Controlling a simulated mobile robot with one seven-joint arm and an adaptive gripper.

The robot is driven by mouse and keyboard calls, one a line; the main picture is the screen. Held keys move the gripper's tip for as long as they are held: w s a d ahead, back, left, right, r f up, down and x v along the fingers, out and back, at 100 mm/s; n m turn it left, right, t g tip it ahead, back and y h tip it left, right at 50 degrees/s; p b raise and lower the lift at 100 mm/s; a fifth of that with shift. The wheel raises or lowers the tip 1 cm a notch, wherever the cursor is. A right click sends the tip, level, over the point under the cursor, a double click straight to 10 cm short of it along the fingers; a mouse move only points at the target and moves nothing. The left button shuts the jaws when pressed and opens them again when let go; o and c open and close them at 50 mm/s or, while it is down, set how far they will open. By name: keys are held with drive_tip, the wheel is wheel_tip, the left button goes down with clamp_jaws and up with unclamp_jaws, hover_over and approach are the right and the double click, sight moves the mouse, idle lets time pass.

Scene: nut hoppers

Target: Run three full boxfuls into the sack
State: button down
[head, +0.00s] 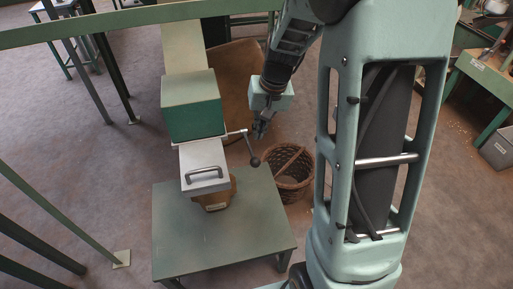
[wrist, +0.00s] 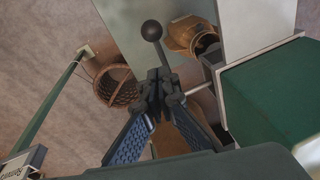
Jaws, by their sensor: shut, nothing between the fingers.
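A green box-shaped hopper (head: 192,108) stands over a pale grey box (head: 203,165) with a dark handle. An orange-brown container (head: 220,190), probably the sack, sits on the table below the grey box and is partly hidden by it. In the wrist view its open mouth (wrist: 195,38) shows. A lever with a dark ball knob (head: 254,162) sticks out at the right of the hopper, its arm hanging down. My gripper (head: 260,134) is shut and empty beside the lever arm, above the knob. In the wrist view the knob (wrist: 152,30) is just beyond my fingertips (wrist: 158,76); I cannot tell whether they touch the arm.
A green table (head: 215,245) carries the orange-brown container. A wicker basket (head: 290,172) stands on the floor right of it. A pale chute (head: 184,47) rises behind the hopper, with a brown panel (head: 237,85) beside it. Green frame posts stand at left; floor is open between.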

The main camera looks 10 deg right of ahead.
sight(259, 160)
drive_tip(key=shift+s+a+f, duration=0.2)
drive_tip(key=shift+s+f, duration=0.1)
drive_tip(key=shift+f, duration=0.55)
drive_tip(key=shift+s+a+f, duration=0.15)
drive_tip(key=shift+s+f, duration=0.2)
drive_tip(key=shift+f, duration=0.45)
drive_tip(key=shift+s+a+f, duration=0.2)
drive_tip(key=shift+s+f, duration=0.1)
drive_tip(key=shift+f, duration=0.55)
drive_tip(key=f+b, duration=0.1)
drive_tip(key=s+f+b, duration=0.1)
drive_tip(key=f+b, duration=0.2)
drive_tip(key=b, duration=0.1)
drive_tip(key=shift+s+f, duration=0.3)
drive_tip(key=shift+f, duration=0.1)
drive_tip(key=shift+r, duration=0.1)
